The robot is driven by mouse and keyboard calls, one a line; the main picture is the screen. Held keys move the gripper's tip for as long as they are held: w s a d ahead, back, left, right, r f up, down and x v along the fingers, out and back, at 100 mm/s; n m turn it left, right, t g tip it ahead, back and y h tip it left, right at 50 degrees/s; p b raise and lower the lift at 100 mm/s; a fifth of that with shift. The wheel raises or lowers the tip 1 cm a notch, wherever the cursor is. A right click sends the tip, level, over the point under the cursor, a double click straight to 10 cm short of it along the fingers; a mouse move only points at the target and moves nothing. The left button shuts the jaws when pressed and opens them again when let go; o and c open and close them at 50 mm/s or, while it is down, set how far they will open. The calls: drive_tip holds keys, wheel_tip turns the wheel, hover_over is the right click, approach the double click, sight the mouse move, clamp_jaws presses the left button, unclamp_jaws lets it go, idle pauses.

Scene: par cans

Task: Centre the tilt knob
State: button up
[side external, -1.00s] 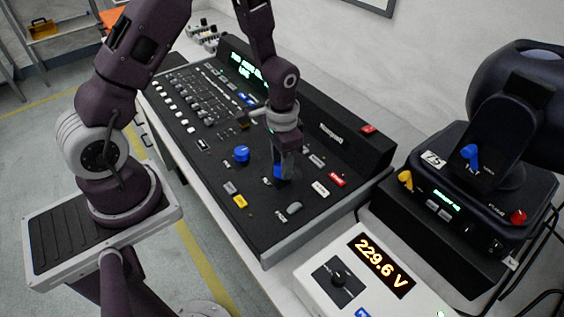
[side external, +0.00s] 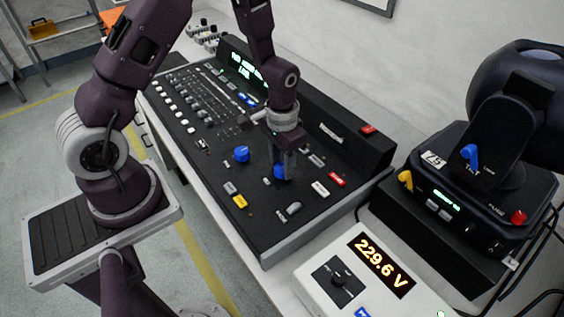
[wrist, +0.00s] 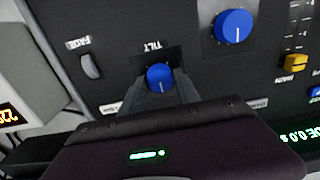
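The tilt knob (wrist: 160,77) is a round blue knob under an upside-down TILT label (wrist: 155,46) in the wrist view. A pale mark on it runs down toward the picture's lower edge. In the side view the blue tilt knob (side external: 281,172) shows at the foot of my gripper (side external: 285,163), on the dark console. In the wrist view my gripper's (wrist: 162,82) two fingers lie one on each side of the knob, close against it, and look shut on it. The lower part of the knob is partly hidden between the fingers.
A larger blue knob (wrist: 233,26) stands near the tilt knob; it also shows in the side view (side external: 242,154). A grey FADE lever (wrist: 90,66) is on the other side. Several coloured buttons and sliders surround them. The console's raised back (side external: 330,135) rises behind my gripper.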

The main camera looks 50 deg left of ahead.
sight(282, 167)
drive_tip(key=o, duration=0.4)
drive_tip(key=shift+c, duration=0.2)
wheel_tip(282, 167, up, 7)
drive_tip(key=shift+r, duration=0.1)
wheel_tip(282, 167, up, 10)
drive_tip(key=s+d+t, duration=0.1)
drive_tip(key=s+t, duration=0.1)
drive_tip(key=s, duration=0.1)
drive_tip(key=s+d+r+t, duration=0.1)
drive_tip(key=s+r, duration=0.4)
drive_tip(key=s, duration=0.2)
drive_tip(key=s+d+r+t, duration=0.1)
drive_tip(key=s+r+t, duration=0.1)
drive_tip(key=s+r, duration=0.4)
drive_tip(key=shift+s+t, duration=0.3)
drive_tip(key=shift+s, duration=0.95)
